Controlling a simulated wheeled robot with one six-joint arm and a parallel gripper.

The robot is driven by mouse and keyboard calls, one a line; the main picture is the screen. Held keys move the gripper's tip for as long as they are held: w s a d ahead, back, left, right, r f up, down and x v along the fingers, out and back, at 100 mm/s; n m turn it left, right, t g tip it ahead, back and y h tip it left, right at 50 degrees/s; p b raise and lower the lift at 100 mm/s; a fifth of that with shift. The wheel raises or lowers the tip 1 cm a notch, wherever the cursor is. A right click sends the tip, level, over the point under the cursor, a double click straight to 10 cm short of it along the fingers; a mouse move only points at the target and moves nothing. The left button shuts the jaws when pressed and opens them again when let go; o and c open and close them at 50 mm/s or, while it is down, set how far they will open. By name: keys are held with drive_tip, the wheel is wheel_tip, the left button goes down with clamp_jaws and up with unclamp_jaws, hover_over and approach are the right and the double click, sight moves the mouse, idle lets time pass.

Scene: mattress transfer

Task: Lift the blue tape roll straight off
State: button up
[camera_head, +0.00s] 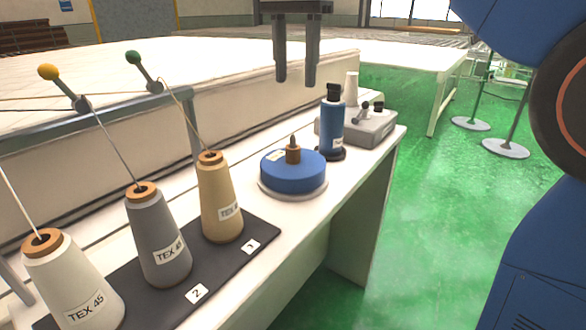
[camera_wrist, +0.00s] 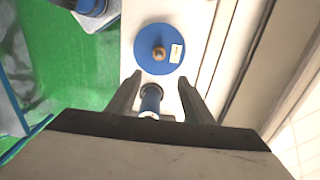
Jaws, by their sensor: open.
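The blue tape roll (camera_head: 293,177) lies flat on a pale round base on the white side table, with a brown spindle (camera_head: 293,152) standing up through its middle. In the wrist view the roll (camera_wrist: 148,58) shows from above, with a pale label on its right side. My gripper (camera_head: 296,82) is open and empty, pointing down. It hangs above the table, higher than the roll and apart from it. In the wrist view my gripper's fingers (camera_wrist: 160,84) are spread, with the roll beyond their tips and the blue bottle between them.
A blue bottle (camera_head: 331,125) with a black cap and a grey device (camera_head: 372,127) stand beyond the roll. Thread cones, including a tan cone (camera_head: 219,200) and a grey cone (camera_head: 160,245), stand on a black mat (camera_head: 258,240) at the near left. A mattress (camera_head: 120,130) lies behind.

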approach(294, 146)
drive_tip(key=f, duration=0.1)
drive_tip(key=w+f, duration=0.1)
drive_tip(key=f, duration=0.3)
drive_tip(key=shift+w+d+f, duration=0.1)
drive_tip(key=shift+w+d, duration=0.05)
drive_tip(key=shift+w, duration=0.2)
drive_tip(key=shift+s+f, duration=0.2)
drive_tip(key=shift+f, duration=1.15)
drive_tip(key=shift+s+f, duration=0.2)
drive_tip(key=shift+f, duration=1.1)
drive_tip(key=shift+c, duration=0.5)
clamp_jaws()
